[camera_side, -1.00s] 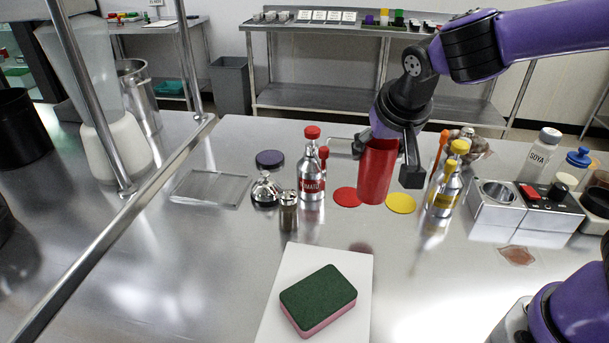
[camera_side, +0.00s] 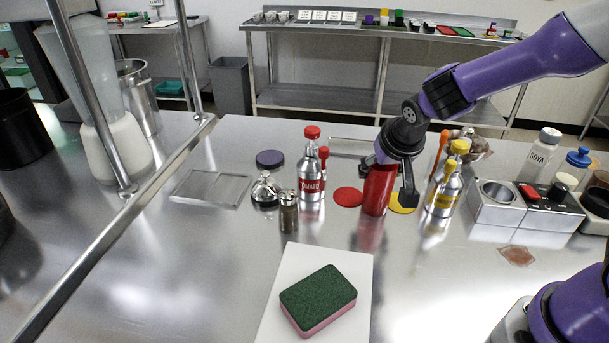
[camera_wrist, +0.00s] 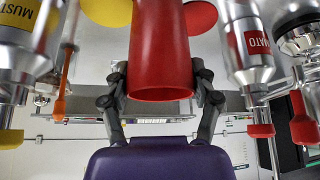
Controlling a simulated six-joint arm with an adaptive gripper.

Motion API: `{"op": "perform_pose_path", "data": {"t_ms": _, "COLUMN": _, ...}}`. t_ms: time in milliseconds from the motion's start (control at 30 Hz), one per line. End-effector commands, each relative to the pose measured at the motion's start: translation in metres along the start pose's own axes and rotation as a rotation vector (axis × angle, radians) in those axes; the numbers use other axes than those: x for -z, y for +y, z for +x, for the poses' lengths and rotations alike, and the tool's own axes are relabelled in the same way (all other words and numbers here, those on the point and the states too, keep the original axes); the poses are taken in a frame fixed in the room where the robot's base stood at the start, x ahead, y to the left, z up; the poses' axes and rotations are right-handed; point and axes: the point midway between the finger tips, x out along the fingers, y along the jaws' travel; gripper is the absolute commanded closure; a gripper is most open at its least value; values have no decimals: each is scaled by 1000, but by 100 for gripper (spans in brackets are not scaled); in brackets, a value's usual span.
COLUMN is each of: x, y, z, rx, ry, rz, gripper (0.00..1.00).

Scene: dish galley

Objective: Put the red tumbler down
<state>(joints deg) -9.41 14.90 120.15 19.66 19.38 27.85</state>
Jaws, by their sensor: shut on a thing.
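The red tumbler (camera_side: 376,191) is upright in my gripper (camera_side: 388,180), low over the steel counter, between a red disc (camera_side: 347,197) and a yellow disc (camera_side: 402,204). Its base meets or nearly meets its reflection; I cannot tell whether it touches the counter. In the wrist view the tumbler (camera_wrist: 162,45) fills the middle, with the fingers of my gripper (camera_wrist: 163,88) on both sides of it.
A tomato bottle (camera_side: 311,172) stands left of the tumbler, and mustard bottles (camera_side: 445,190) stand close on its right. A white board (camera_side: 265,318) with a green-and-pink sponge (camera_side: 318,298) lies in front. The counter between tumbler and board is clear.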

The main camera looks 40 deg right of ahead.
Motion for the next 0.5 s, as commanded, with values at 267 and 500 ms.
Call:
{"op": "perform_pose_path", "data": {"t_ms": 267, "x": -1, "y": 0, "z": 1, "rx": 0, "ry": -1, "rz": 0, "gripper": 2}}
{"op": "perform_pose_path", "data": {"t_ms": 500, "x": -1, "y": 0, "z": 1, "rx": 0, "ry": -1, "rz": 0, "gripper": 2}}
